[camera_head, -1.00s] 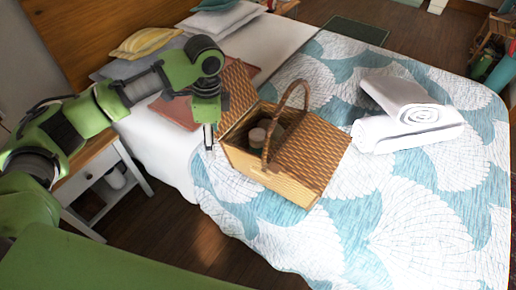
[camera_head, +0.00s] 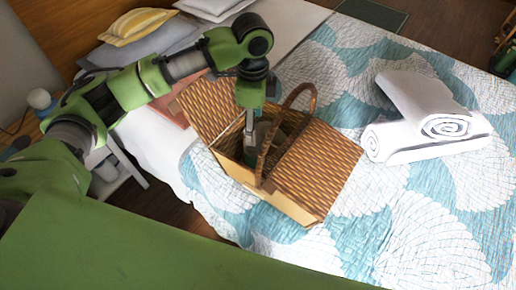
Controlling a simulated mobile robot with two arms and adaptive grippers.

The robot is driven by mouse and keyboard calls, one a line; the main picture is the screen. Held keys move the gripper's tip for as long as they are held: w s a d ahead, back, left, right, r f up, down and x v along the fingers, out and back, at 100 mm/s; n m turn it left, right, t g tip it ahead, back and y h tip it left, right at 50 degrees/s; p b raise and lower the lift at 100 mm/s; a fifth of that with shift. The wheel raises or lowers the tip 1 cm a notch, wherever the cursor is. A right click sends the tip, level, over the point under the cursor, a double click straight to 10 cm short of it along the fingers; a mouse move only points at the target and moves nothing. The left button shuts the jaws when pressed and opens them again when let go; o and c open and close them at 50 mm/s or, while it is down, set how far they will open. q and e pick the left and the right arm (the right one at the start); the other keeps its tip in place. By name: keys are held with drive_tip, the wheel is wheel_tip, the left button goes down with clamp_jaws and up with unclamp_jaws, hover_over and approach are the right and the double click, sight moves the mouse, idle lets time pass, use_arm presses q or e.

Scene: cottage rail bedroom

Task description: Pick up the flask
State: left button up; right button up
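The open wicker basket (camera_head: 318,160) stands on the bed with its arched handle up. Inside it, partly hidden by my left gripper and the handle, is a dark greenish rounded thing (camera_head: 264,134) that looks like the flask. My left gripper (camera_head: 249,138) points down into the basket opening, just left of that thing. Its fingers are seen edge-on, so I cannot tell whether they are open or touch it. My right gripper is not in view.
The raised basket lid (camera_head: 208,100) and the handle (camera_head: 262,165) are close around my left gripper. Rolled white towels (camera_head: 425,115) lie to the right on the patterned bedspread (camera_head: 400,215). Pillows (camera_head: 140,45) are at the back left; a nightstand (camera_head: 125,170) stands at the left.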

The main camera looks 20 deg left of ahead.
sight(254, 151)
use_arm(q)
drive_tip(key=f+b, duration=0.6)
drive_tip(key=shift+w+f, duration=0.2)
drive_tip(key=shift+f, duration=0.35)
wheel_tip(254, 151, down, 7)
drive_tip(key=shift+s+a+r+p, duration=0.1)
drive_tip(key=shift+s+p, duration=0.05)
drive_tip(key=shift+p, duration=0.15)
drive_tip(key=c, duration=1.5)
